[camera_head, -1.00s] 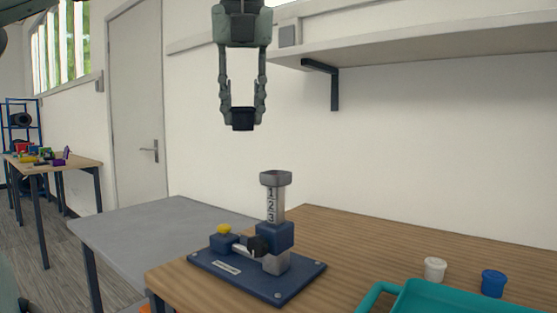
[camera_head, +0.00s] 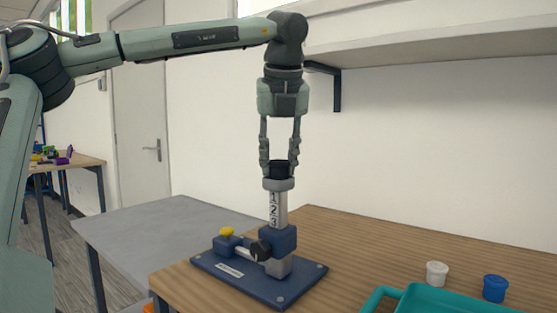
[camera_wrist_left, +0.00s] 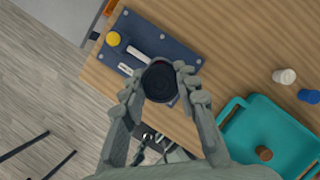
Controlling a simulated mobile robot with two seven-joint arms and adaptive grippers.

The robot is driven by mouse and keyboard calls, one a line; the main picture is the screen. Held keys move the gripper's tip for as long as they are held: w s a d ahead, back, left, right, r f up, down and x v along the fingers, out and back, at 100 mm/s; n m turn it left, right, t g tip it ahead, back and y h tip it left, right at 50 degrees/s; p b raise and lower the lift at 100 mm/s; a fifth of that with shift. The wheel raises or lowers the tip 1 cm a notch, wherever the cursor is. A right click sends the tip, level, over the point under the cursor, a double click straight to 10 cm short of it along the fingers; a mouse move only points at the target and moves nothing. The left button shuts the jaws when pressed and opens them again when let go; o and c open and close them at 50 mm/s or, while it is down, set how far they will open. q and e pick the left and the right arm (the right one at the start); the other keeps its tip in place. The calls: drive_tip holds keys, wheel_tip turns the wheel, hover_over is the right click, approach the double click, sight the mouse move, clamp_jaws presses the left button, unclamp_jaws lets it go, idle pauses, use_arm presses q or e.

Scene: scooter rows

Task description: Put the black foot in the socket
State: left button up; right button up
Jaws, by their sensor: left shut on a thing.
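The black foot (camera_head: 279,170) is a short dark cylinder held between the fingertips of my left gripper (camera_head: 280,163). The socket (camera_head: 278,184) is a grey cup on top of a silver post numbered 1, 2, 3, which stands upright on a blue base plate (camera_head: 237,283). The foot is upright at the socket's mouth; I cannot tell how far inside it sits. In the left wrist view the foot (camera_wrist_left: 160,81) is a round dark disc between the fingers and hides the socket and post. My right gripper is not in view.
On the wooden table are a white pot (camera_head: 437,273), a blue pot (camera_head: 495,288) and a teal tray (camera_wrist_left: 235,106) with a brown piece (camera_wrist_left: 264,153). A wall shelf (camera_head: 450,48) is above right.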

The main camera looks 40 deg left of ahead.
use_arm(q)
drive_tip(key=o, duration=1.1)
drive_tip(key=v, duration=1.2)
drive_tip(key=shift+a, duration=0.1)
